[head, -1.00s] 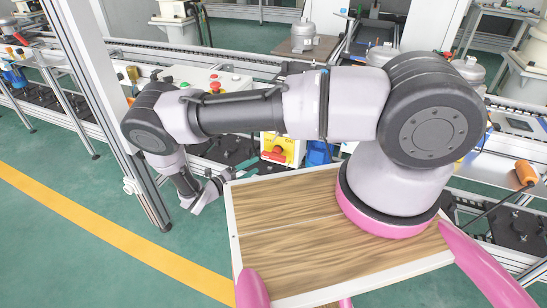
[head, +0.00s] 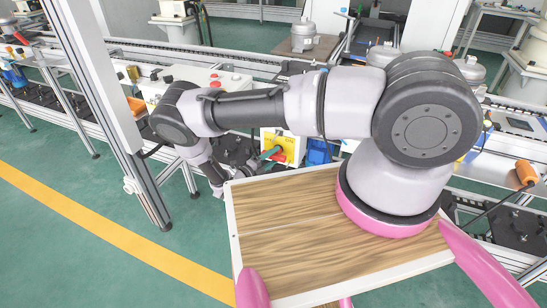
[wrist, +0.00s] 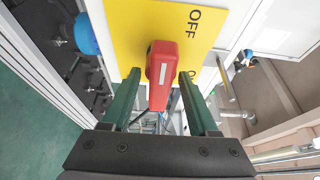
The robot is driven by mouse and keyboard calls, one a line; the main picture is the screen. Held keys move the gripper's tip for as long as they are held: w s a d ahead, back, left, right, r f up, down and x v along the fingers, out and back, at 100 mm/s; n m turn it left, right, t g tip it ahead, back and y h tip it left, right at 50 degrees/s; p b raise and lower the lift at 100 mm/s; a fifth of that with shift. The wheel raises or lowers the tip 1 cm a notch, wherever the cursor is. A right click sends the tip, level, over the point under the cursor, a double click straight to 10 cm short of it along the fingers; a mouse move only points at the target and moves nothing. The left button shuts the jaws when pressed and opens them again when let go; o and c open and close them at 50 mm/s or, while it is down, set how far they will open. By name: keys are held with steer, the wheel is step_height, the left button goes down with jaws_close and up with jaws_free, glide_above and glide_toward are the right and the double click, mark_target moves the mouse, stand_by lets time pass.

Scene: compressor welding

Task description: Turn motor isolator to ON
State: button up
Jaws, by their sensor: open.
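The motor isolator is a yellow plate (wrist: 130,30) with a red handle (wrist: 160,75) in the wrist view. The handle carries a white stripe that runs roughly up and down in the picture. "OFF" is printed sideways at the plate's upper right; a second label beside my right finger is partly hidden. My gripper (wrist: 161,74) is open, with one green finger on each side of the handle and small visible gaps.
A wooden-topped board (head: 290,225) lies in front, under my arm. A metal frame post (head: 118,110) stands at left. A blue part (head: 319,152) sits right of the isolator, and a control box with buttons (head: 205,78) is behind it.

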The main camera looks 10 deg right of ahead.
jaws_close()
steer(key=shift+m, duration=0.3)
steer(key=m+y, duration=0.1)
steer(key=m, duration=0.2)
steer(key=shift+g, duration=0.3)
steer(key=m+y, duration=0.2)
steer(key=m, duration=0.1)
steer(key=shift+m, duration=0.3)
steer(key=m+t+y, duration=0.1)
steer(key=m+y, duration=0.1)
steer(key=m, duration=0.1)
steer(key=shift+m+y, duration=0.3)
steer(key=shift+m+t+y, duration=0.4)
steer(key=shift+m+y, duration=0.5)
steer(key=shift+m, duration=0.4)
